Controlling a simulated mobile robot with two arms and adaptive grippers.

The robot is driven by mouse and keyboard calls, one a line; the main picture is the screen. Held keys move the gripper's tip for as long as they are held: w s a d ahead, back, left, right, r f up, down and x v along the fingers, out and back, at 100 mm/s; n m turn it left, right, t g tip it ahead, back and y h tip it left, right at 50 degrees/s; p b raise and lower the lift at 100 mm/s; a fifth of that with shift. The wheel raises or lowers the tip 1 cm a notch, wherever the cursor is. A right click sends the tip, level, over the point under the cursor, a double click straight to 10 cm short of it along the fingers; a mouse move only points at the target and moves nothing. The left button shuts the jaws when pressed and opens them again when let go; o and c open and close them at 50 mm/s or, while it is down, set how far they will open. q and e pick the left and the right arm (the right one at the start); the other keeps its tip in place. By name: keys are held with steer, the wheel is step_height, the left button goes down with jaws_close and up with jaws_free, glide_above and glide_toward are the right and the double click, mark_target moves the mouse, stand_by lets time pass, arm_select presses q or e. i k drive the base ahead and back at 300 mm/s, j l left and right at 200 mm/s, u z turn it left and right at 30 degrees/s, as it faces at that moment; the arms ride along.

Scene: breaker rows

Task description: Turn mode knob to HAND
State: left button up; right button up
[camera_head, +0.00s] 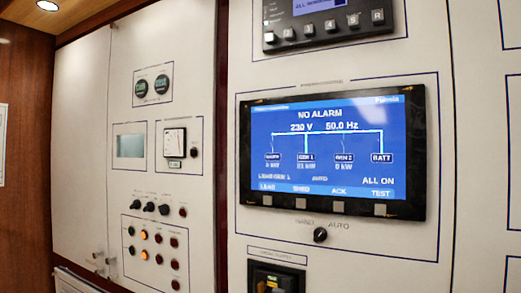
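The mode knob (320,235) is a small round black knob on the white panel, below the large display. The labels HAND and AUTO are printed above it, HAND to the left and AUTO to the right. A light mark on the knob seems to point up and right, towards AUTO, but it is too small to be certain. Neither of my grippers shows in the head view, and nothing covers the knob.
Above the knob is a blue display (330,150) in a black frame with several grey buttons. Below it is a dark recessed unit (276,277). Left panels hold gauges, small knobs and lamps (158,238). The space before the panels looks clear.

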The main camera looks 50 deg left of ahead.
mark_target(320, 233)
steer(key=u, duration=1.35)
